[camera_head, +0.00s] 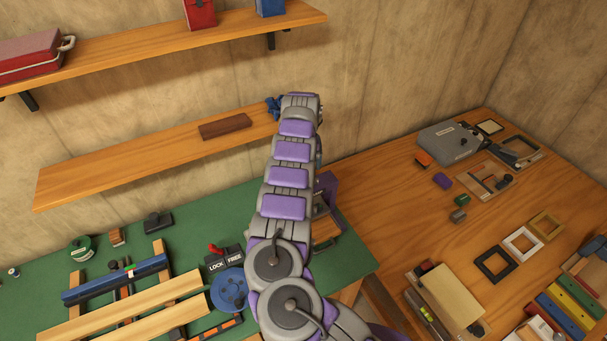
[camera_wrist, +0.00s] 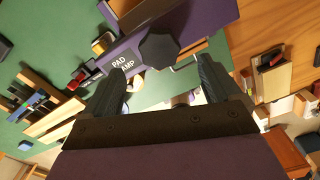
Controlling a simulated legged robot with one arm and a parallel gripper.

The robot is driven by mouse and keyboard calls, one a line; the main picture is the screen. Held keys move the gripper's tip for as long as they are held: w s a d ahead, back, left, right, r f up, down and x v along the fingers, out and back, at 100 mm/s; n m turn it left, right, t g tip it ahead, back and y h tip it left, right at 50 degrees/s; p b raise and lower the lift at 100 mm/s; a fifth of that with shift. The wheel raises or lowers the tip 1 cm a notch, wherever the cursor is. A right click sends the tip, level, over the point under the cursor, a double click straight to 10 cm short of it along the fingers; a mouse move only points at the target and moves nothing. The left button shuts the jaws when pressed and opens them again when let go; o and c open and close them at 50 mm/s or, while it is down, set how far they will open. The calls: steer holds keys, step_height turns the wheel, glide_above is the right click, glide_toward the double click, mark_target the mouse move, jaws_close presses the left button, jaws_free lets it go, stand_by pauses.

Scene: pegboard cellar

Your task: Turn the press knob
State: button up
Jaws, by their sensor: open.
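The press knob (camera_wrist: 158,48) is a dark, many-sided knob on a purple press (camera_wrist: 190,16), seen in the wrist view. White lettering on the press starts with "PAD"; the rest is partly covered by a finger. My gripper (camera_wrist: 161,66) is open and empty, its two dark fingers spread to the left and right of the knob in the picture. I cannot tell the depth left between fingers and knob, and no contact is visible. In the head view a purple part of the press (camera_head: 328,188) shows beside my arm; the knob and my gripper are hidden behind the arm.
A red-handled LOCK/FREE block (camera_head: 225,260) and a blue round piece (camera_head: 230,289) lie left of my arm on the green mat (camera_head: 190,222). A shelf (camera_head: 110,170) with a brown block (camera_head: 225,127) is behind. The wooden bench at right holds frames and boxes.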

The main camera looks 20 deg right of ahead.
step_height(320, 180, up, 11)
stand_by(0.3)
steer(key=shift+w+f, duration=0.1)
steer(key=s+a+r+n+y+b, duration=0.1)
steer(key=s+a+r+n+b, duration=0.15)
steer(key=s+a+n, duration=0.4)
steer(key=s+a+r+n+g+y+b, duration=0.1)
steer(key=s+a+r+n+b, duration=0.2)
steer(key=a+n, duration=0.55)
steer(key=s+a+r+n+y+b, duration=0.1)
steer(key=s+a+n+b, duration=0.2)
steer(key=s+a+n, duration=0.4)
steer(key=s+d+f+n+h+b, duration=0.1)
steer(key=s+f+n, duration=0.3)
steer(key=s, duration=0.7)
steer(key=s+f+n+h+b, duration=0.1)
steer(key=s+f+n+b, duration=0.3)
steer(key=s+n, duration=0.4)
steer(key=s+d+f+n+h+b, duration=0.1)
steer(key=s+f+n, duration=0.3)
steer(key=s, duration=1.1)
steer(key=shift+d+f+n+g+b, duration=0.3)
steer(key=shift+f+n+g+b, duration=0.1)
steer(key=shift+n+b, duration=0.45)
